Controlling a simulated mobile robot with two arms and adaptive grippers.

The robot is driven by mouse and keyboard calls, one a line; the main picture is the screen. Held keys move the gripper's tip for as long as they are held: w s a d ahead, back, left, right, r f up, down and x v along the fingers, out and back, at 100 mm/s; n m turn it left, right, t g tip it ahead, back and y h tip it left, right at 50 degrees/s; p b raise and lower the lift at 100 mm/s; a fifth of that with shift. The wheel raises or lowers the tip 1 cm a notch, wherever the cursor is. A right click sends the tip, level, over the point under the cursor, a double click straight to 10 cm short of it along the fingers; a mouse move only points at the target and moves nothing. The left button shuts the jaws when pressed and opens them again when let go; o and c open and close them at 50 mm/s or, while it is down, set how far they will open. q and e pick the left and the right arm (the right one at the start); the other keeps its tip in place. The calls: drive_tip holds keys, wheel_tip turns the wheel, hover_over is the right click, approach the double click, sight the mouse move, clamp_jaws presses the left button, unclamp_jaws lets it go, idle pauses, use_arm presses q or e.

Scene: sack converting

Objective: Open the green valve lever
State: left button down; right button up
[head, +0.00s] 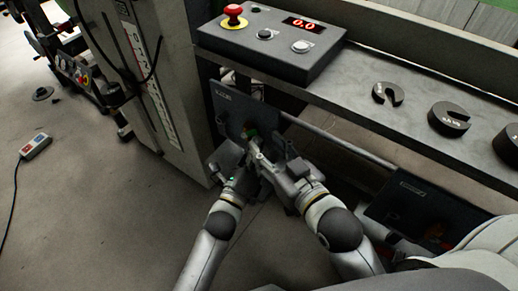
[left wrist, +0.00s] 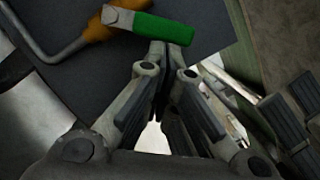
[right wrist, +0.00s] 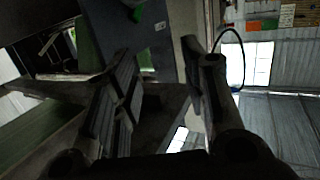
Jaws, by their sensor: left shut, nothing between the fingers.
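The green valve lever (left wrist: 168,28) shows at the top of the left wrist view, joined to a grey metal end beside an orange part (left wrist: 98,28). In the head view, a small green patch (head: 250,132) shows on the dark panel (head: 228,108), mostly hidden by my grippers. My left gripper (left wrist: 172,48) is shut, and its fingertips are at the lever's lower edge with nothing between them. I cannot tell whether they touch it. It also shows in the head view (head: 246,158). My right gripper (right wrist: 160,55) is open and empty beside it. A bit of green (right wrist: 136,13) shows beyond its fingers.
A grey control box (head: 275,48) with a red button and a 0.0 display sits above on a ledge. Slotted black weights (head: 449,119) lie along the ledge. A metal rod (head: 340,142) runs right from the panel.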

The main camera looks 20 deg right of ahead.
use_arm(q)
drive_tip(key=shift+r, duration=0.3)
drive_tip(key=shift+w+r+n+p, duration=0.1)
drive_tip(key=shift+r+n+p, duration=0.35)
drive_tip(key=shift+n+p, duration=0.4)
drive_tip(key=shift+a+r+n+y+p, duration=0.15)
drive_tip(key=shift+n+y+p, duration=0.15)
drive_tip(key=shift+n+p, duration=0.5)
drive_tip(key=shift+w+r+p, duration=0.15)
drive_tip(key=shift+r+p, duration=0.05)
drive_tip(key=shift+p, duration=0.1)
use_arm(e)
drive_tip(key=s+d+f+g+h, duration=0.3)
drive_tip(key=s+d+f+g, duration=0.2)
drive_tip(key=s+f+g, duration=0.5)
drive_tip(key=shift+s+d+f+m+g, duration=0.2)
drive_tip(key=shift+s+f+m+g, duration=0.15)
drive_tip(key=shift+s+f, duration=1.25)
drive_tip(key=shift+s+r, duration=0.1)
drive_tip(key=shift+s, duration=0.1)
use_arm(q)
drive_tip(key=shift+f, duration=0.15)
